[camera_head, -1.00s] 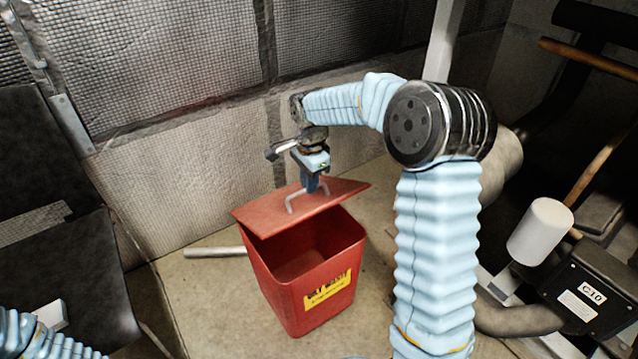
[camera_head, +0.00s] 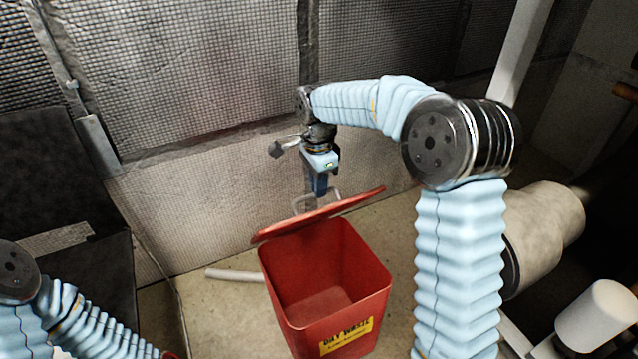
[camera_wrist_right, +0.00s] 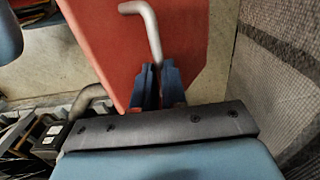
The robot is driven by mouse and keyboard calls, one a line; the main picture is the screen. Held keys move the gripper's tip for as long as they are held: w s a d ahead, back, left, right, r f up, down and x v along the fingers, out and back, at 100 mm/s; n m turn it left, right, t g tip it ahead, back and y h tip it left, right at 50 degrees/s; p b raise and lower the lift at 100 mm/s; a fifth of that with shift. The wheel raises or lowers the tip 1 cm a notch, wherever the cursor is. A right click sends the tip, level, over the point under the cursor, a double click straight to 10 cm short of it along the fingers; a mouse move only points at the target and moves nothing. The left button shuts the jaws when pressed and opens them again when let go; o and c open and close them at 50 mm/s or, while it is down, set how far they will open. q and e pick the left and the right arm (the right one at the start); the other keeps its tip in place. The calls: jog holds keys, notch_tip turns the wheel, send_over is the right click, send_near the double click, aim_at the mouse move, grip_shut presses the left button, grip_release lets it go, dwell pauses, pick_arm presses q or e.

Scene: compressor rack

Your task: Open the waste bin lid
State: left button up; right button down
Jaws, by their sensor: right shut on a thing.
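The red waste bin (camera_head: 370,285) stands on the floor with a yellow "OILY WASTE" label on its front. Its red lid (camera_head: 325,214) is raised and tilted at the back of the bin, leaving the bin's inside in view. My right gripper (camera_head: 320,192) is above the lid, shut on the lid's grey handle (camera_head: 297,205). In the right wrist view the blue fingers (camera_wrist_right: 157,88) close around one end of the handle (camera_wrist_right: 146,22), with the red lid (camera_wrist_right: 115,50) behind. My left gripper is out of view; only part of my left arm shows at lower left.
A mesh-covered wall (camera_head: 210,80) stands close behind the bin. A pale pipe (camera_head: 236,275) lies on the floor left of the bin. A white cylinder (camera_head: 597,318) and a large beige cylinder (camera_head: 545,235) are at the right.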

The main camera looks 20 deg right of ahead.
jog(key=shift+f, duration=0.25)
dwell(0.5)
jog(key=c, duration=1.2)
grip_release()
jog(key=shift+o, duration=0.2)
jog(key=shift+r, duration=0.1)
